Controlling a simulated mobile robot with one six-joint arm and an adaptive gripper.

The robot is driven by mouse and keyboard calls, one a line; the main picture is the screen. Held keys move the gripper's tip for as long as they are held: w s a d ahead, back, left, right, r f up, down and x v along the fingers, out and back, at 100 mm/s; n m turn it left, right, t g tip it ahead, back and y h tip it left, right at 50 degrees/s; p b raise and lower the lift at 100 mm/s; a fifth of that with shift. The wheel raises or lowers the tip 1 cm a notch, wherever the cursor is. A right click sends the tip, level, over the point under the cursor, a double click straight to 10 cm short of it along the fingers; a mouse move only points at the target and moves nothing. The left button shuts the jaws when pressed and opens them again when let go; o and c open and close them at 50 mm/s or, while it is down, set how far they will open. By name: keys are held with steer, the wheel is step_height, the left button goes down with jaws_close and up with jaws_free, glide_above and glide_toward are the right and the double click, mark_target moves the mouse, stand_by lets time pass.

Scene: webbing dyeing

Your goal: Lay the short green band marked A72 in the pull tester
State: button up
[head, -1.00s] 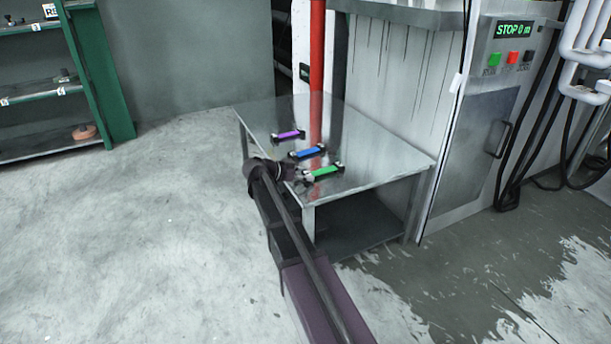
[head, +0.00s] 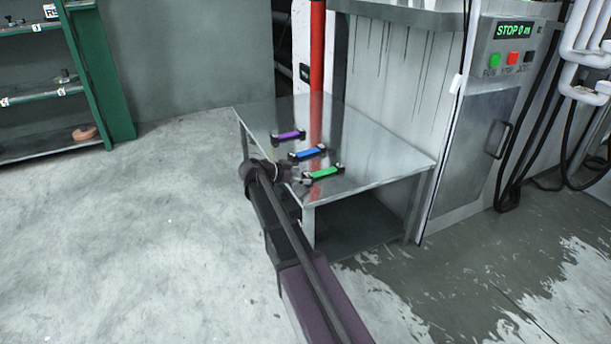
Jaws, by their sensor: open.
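A short green band (head: 325,173) with dark ends lies on the metal table (head: 375,165), near its front edge. Its marking is too small to read. My gripper (head: 294,174) is at the front left edge of the table, just left of the green band's near end. It is open, and its fingers are small and partly hidden by my wrist. The green band lies apart from it on the table top. I cannot make out a pull tester in this view.
A blue band (head: 308,153) and a purple band (head: 289,135) lie farther back on the table. A machine with a STOP display (head: 514,30) stands to the right. A red pipe (head: 317,50) rises behind the table. Green shelves (head: 118,90) stand at the left. The floor between is clear.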

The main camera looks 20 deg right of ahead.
steer(key=w+p+v, duration=0.1)
steer(key=p+v, duration=0.2)
steer(key=v, duration=0.9)
steer(key=shift+s+a+f+p, duration=0.25)
steer(key=shift+s+a+p, duration=0.15)
steer(key=shift+s+a, duration=0.1)
steer(key=s+a+f+n+y, duration=0.2)
steer(key=s+f+n+y, duration=0.1)
steer(key=s, duration=0.5)
steer(key=s+a+f+n+y, duration=0.2)
steer(key=s+f+n+y, duration=0.2)
steer(key=s+n+y, duration=0.2)
steer(key=s+a+f+n+g+y, duration=0.1)
steer(key=s+f+n+y, duration=0.3)
steer(key=s+n, duration=0.4)
steer(key=s+a, duration=0.1)
steer(key=s, duration=0.1)
steer(key=shift+s+a+f, duration=0.25)
steer(key=shift+s, duration=0.15)
step_height(320, 180, up, 12)
steer(key=p, duration=1.2)
